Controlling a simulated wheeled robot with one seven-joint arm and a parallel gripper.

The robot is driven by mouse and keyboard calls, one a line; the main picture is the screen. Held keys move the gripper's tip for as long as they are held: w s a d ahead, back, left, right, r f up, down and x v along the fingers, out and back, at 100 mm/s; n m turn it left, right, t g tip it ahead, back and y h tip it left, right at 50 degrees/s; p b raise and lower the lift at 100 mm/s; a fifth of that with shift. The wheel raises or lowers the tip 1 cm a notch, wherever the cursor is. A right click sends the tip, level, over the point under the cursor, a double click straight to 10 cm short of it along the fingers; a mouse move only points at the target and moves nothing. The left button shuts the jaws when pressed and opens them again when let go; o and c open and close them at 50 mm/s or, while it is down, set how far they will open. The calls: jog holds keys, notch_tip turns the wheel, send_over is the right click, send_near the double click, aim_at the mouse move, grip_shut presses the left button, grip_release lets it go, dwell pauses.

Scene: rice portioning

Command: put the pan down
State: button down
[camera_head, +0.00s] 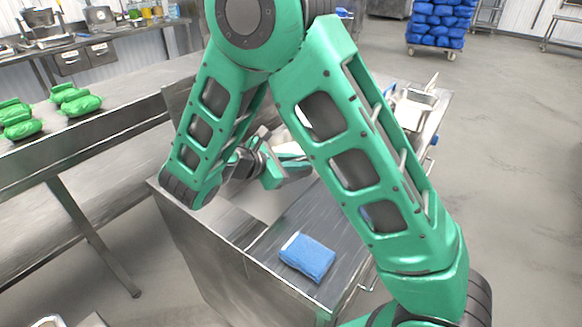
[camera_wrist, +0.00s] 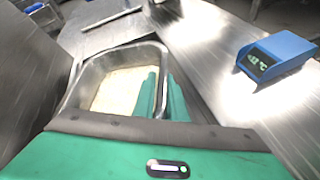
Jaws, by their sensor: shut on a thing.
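The metal pan (camera_wrist: 84,85) shows in the wrist view, with a pale, rice-like filling (camera_wrist: 122,90) inside. My gripper (camera_wrist: 163,95) is shut on its right wall, one green finger inside the pan and one outside. In the head view my gripper (camera_head: 283,172) is over the steel counter, partly behind my arm. Only a pale sliver beside it shows there, and I cannot tell whether it is the pan. Whether the pan's base touches a surface is hidden.
A blue device with a temperature display (camera_wrist: 275,56) stands on the steel surface right of the pan. A blue item (camera_head: 307,257) lies on the near counter (camera_head: 262,246). Green bags (camera_head: 75,100) lie on the left table. Blue sacks (camera_head: 438,22) stand on a trolley at the back.

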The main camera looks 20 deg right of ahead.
jog(key=shift+f, duration=3.65)
jog(key=c, duration=1.8)
grip_release()
jog(key=shift+a+f, duration=0.1)
jog(key=shift+s+a, duration=0.1)
jog(key=v, duration=1.2)
